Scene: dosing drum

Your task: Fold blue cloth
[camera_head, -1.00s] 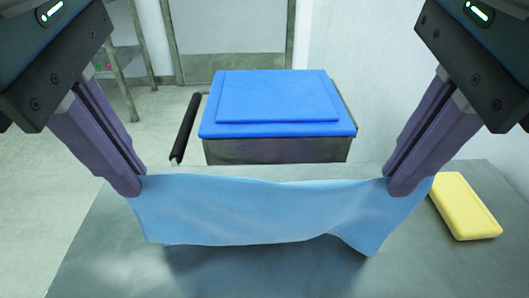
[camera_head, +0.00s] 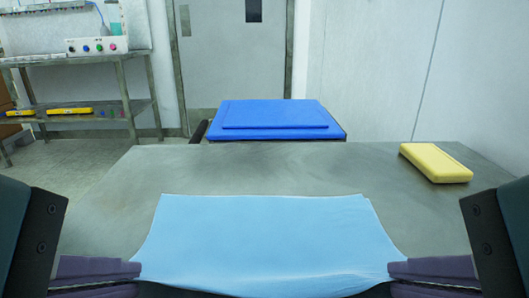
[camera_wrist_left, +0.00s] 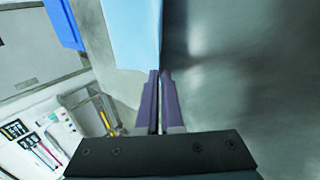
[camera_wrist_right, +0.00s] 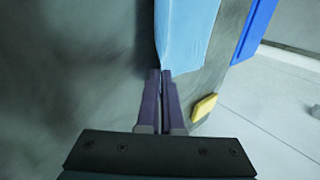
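The light blue cloth (camera_head: 265,235) is spread between my two grippers at the near side of the metal table. Its far part appears to rest on the table, and its near corners are in the grippers. My left gripper (camera_head: 138,269) is shut on the cloth's near left corner; the cloth also shows in the left wrist view (camera_wrist_left: 132,35). My right gripper (camera_head: 390,270) is shut on the near right corner, as the right wrist view (camera_wrist_right: 185,35) of the cloth shows.
The metal table (camera_head: 330,165) is bare around the cloth. A yellow block (camera_head: 435,162) lies on it at the far right. Blue lids (camera_head: 270,118) lie beyond the table's far edge. A shelf (camera_head: 85,117) with equipment stands at the back left.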

